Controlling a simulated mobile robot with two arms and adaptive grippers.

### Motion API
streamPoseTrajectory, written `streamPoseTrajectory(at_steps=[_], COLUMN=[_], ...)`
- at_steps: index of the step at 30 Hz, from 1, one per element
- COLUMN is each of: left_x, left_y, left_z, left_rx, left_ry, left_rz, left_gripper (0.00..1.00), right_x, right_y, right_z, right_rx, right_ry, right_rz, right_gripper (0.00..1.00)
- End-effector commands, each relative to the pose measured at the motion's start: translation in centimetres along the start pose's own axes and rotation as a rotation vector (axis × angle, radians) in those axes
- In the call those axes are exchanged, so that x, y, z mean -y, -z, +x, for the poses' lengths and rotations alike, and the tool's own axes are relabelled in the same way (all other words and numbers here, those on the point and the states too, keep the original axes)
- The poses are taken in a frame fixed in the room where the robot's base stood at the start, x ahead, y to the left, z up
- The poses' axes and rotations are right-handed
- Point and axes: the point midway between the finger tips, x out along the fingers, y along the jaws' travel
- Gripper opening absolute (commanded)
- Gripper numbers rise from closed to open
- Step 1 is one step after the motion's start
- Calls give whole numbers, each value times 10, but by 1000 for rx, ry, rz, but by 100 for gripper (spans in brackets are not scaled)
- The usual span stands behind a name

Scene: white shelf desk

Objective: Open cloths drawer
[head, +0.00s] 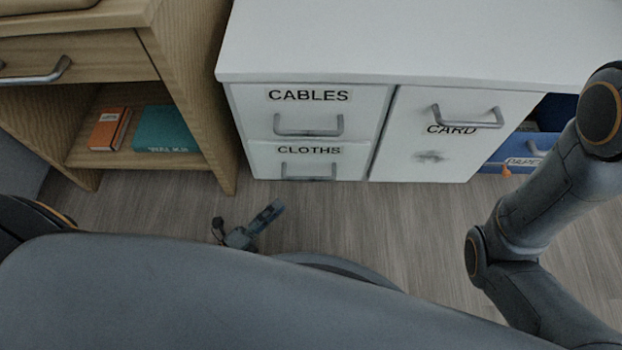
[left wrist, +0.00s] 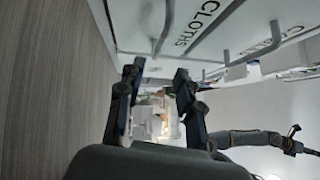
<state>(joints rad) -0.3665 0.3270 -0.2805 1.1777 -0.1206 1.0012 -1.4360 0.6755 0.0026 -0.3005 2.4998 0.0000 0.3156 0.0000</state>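The white cloths drawer (head: 262,160) is the lower drawer on the left of the white desk, below the cables drawer (head: 258,112). It looks shut. Its grey bar handle (head: 308,178) runs along the front under the CLOTHS label, and the label and handle (left wrist: 166,22) also show in the left wrist view. My left gripper (head: 243,221) is low over the floor, in front of the drawer and apart from the handle. In the left wrist view its two fingers (left wrist: 157,82) are spread with nothing between them. A small distant gripper (left wrist: 292,141), apparently my right one, shows there too.
A wooden cabinet (head: 215,150) with books stands close on the left. My right arm fills the right side. The floor (head: 340,215) before the drawers is clear.

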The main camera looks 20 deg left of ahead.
Motion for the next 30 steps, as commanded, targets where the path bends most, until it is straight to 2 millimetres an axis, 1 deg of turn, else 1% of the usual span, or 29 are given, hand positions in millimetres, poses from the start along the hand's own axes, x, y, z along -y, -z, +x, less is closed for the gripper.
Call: streamPoseTrajectory(at_steps=[1, 2, 9, 15, 18, 21, 30], left_x=[0, -1, -2, -2, -2, -1, 0], left_y=[0, 0, 1, 0, 0, 0, 0], left_z=[10, 15, 67, 102, 114, 120, 123], left_rx=[0, 0, 0, 0, 1, 2, 1], left_ry=[6, 5, 5, 2, 1, -1, -2], left_rz=[0, -1, -2, -2, -3, -3, -3], left_gripper=[36, 36, 36, 36, 36, 36, 36], right_x=[1, 2, 5, 8, 9, 9, 9], right_y=[3, 5, 10, 14, 16, 16, 16], right_z=[0, 0, -18, -30, -34, -35, -35], right_rx=[-8, -13, -11, -10, -10, -11, -10], right_ry=[3, 4, 5, 5, 5, 5, 5], right_rz=[-1, -2, -2, -2, -2, -2, -2], right_gripper=[40, 40, 40, 40, 40, 40, 40])
